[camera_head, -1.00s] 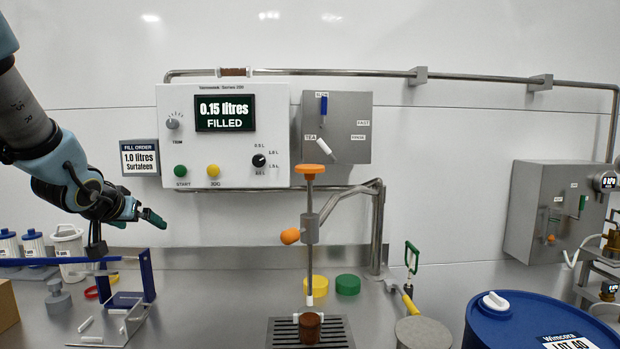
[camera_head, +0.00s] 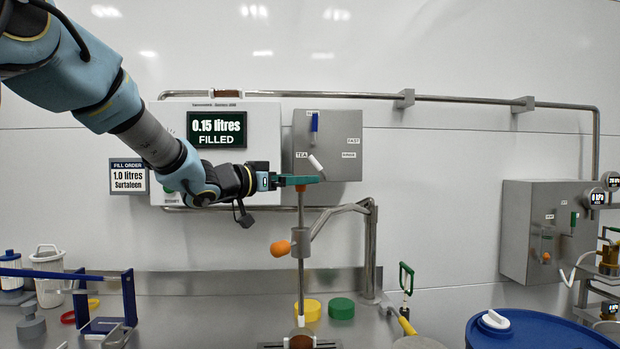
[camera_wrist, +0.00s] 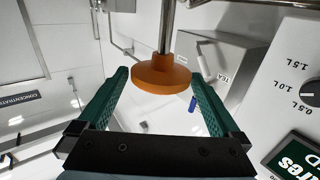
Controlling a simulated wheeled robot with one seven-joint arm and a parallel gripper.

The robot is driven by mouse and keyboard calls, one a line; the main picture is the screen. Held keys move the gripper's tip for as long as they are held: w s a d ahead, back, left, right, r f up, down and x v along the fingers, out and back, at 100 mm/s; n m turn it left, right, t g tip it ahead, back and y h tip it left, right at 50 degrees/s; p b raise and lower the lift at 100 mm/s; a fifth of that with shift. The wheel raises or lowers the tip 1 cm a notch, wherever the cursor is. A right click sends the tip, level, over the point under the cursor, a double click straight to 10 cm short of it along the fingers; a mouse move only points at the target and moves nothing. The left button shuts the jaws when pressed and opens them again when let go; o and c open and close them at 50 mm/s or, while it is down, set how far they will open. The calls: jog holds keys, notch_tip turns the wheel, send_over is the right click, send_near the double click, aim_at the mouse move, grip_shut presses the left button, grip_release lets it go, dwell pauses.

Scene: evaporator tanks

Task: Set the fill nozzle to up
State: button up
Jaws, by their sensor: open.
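The fill nozzle is a thin upright metal rod (camera_head: 301,209) that passes through a grey collar with an orange side knob (camera_head: 280,248). Its round orange top cap (camera_wrist: 160,76) shows in the wrist view, between and slightly beyond my fingers. My gripper (camera_head: 298,181) is at the rod's top and hides the cap in the head view. The green fingers (camera_wrist: 155,72) are open on either side of the cap, with visible gaps, so it is not gripped. The rod's lower end is just above a brown vessel (camera_head: 301,342).
The control box display (camera_head: 217,129) reads 0.15 litres filled. A grey switch panel (camera_head: 340,165) with a white lever is close behind my gripper. A bent pipe (camera_head: 371,250) stands right of the nozzle. Yellow (camera_head: 308,309) and green (camera_head: 341,308) lids lie on the bench.

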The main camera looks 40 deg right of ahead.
jog(key=shift+s+d+p, duration=0.1)
jog(key=shift+d+p, duration=0.2)
jog(key=shift+d, duration=2)
grip_shut()
